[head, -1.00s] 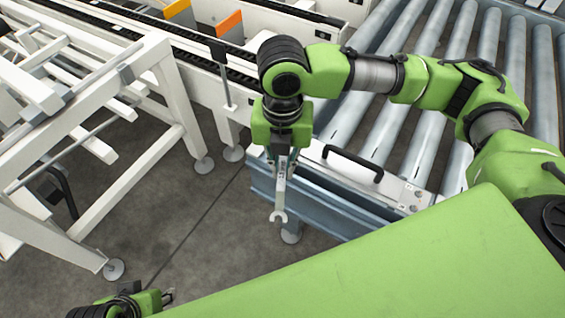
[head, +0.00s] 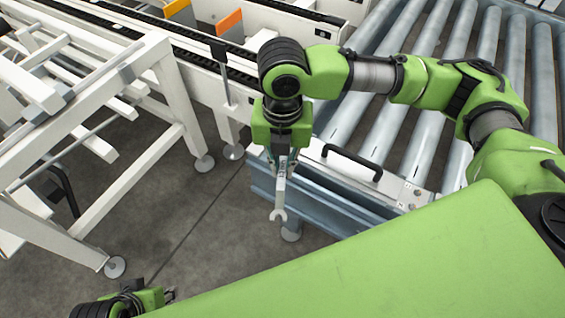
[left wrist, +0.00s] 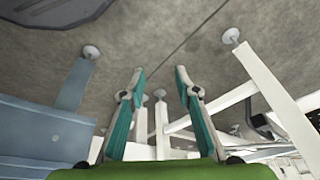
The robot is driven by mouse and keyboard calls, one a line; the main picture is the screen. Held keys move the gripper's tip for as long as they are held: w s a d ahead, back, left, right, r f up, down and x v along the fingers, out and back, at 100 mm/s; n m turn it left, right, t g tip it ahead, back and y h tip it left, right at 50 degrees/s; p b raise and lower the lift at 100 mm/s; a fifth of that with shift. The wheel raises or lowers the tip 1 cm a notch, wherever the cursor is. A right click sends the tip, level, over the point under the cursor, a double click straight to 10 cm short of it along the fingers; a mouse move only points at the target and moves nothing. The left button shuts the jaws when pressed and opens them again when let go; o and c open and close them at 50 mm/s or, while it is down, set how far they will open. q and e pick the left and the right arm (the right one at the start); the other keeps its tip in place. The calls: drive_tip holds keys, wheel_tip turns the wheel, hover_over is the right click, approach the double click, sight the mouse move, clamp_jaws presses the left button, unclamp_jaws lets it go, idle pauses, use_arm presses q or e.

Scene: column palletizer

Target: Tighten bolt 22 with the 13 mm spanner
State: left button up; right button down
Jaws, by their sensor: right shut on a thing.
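My right gripper (head: 283,160) is shut on the spanner (head: 279,200). The spanner hangs down from it, with its open-ended jaw lowest, in front of the blue-grey side beam (head: 330,205) of the roller conveyor. The jaw shows against the floor and looks apart from the beam. I cannot make out bolt 22 in either view.
The roller conveyor (head: 430,120) fills the right side, with a black handle (head: 352,162) on its near edge. A white frame (head: 95,150) stands at the left. A chain conveyor (head: 140,35) runs behind. Bare floor (head: 190,230) lies between.

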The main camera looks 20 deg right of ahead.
use_arm(q)
drive_tip(key=shift+w+f, duration=0.15)
drive_tip(key=shift+f, duration=0.15)
use_arm(e)
drive_tip(key=shift+f, duration=0.1)
use_arm(q)
drive_tip(key=shift+w, duration=0.2)
drive_tip(key=shift+f, duration=0.2)
drive_tip(key=shift+r+p, duration=0.1)
drive_tip(key=shift+p, duration=0.2)
use_arm(e)
drive_tip(key=shift+f, duration=0.25)
use_arm(q)
drive_tip(key=shift+f, duration=0.4)
use_arm(e)
drive_tip(key=shift+f, duration=0.4)
use_arm(q)
drive_tip(key=shift+f, duration=0.2)
drive_tip(key=shift+w+r, duration=0.2)
drive_tip(key=shift+w, duration=0.05)
